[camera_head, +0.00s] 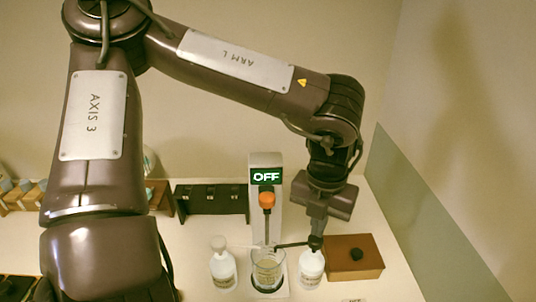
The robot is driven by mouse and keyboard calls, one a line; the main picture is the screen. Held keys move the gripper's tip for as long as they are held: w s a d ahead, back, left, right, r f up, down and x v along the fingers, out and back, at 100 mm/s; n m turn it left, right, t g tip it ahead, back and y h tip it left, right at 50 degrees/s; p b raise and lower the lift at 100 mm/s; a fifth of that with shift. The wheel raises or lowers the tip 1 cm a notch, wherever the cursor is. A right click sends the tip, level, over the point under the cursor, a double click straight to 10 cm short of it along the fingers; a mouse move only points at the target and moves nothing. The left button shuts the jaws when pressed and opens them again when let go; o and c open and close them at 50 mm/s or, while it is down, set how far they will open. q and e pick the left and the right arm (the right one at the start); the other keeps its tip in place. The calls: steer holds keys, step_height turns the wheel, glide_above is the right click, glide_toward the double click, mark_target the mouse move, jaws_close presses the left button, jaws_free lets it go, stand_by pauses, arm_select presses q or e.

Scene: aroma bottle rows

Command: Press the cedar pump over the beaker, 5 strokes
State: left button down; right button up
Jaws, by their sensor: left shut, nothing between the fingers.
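My left gripper (316,238) points down, shut and empty, at the top of a white pump bottle (311,268) at the right of the beaker. The gripper hides most of the pump head, and I cannot tell whether it touches it. A dark spout (291,245) reaches left from there to over the glass beaker (268,270). The beaker holds some pale liquid. I cannot read the bottle's label, so whether it is cedar is unclear. My right gripper is out of view.
A white-capped bottle (222,264) stands left of the beaker. Behind the beaker is a grey post with an "OFF" display (266,177) and an orange part (267,199). A brown box (365,262) with a black knob stands right. A dark rack (211,199) and small bottles are at back left.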

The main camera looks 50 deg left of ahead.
arm_select(q)
steer(key=shift+f+b, duration=1.3)
steer(key=shift+f, duration=0.1)
steer(key=shift+r, duration=0.1)
steer(key=shift+r+p, duration=1.1)
steer(key=shift+r, duration=0.35)
steer(key=shift+f, duration=0.2)
